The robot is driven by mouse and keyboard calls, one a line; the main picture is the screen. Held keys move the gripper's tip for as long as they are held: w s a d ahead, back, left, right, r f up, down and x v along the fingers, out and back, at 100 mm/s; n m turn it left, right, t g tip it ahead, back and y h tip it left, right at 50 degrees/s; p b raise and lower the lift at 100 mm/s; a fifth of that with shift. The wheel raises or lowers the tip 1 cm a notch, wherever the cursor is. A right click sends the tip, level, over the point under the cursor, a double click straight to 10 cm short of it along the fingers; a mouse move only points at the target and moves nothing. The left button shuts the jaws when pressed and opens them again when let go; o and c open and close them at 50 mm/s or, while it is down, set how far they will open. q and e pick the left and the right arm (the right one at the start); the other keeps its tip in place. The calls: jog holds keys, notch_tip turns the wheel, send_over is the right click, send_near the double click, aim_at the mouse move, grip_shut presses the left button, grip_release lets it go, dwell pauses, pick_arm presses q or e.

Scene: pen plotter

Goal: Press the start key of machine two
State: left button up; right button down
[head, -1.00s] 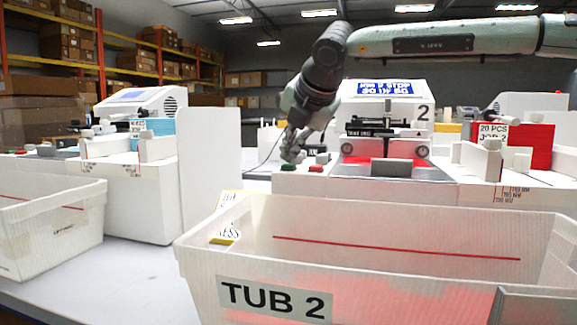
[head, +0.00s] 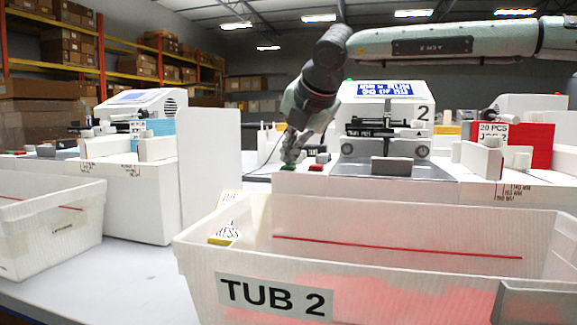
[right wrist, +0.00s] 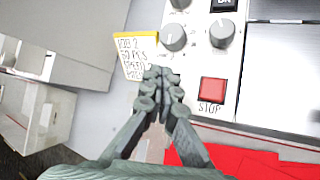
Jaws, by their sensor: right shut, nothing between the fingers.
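Machine two (head: 376,108) is white with a "2" on its side and a blue display (head: 384,88) that appears to read RUN. On its left front deck are a green key (head: 287,167) and a red key (head: 316,168). My right gripper (head: 289,160) is shut and empty, pointing down with its tips at the green key, apparently touching it. In the right wrist view my right gripper (right wrist: 160,76) hides the green key, beside the red STOP key (right wrist: 213,91). My left gripper is not in view.
A clear tub labelled TUB 2 (head: 275,297) stands in front of machine two, with red items inside. Another machine (head: 137,200) and tub (head: 50,235) stand left, past a white divider (head: 210,160).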

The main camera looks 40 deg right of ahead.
aim_at(290, 166)
dwell(0.4)
jog(key=shift+r, duration=0.8)
jog(key=shift+p, duration=0.3)
jog(key=shift+r+p, duration=1.25)
jog(key=shift+r, duration=1.25)
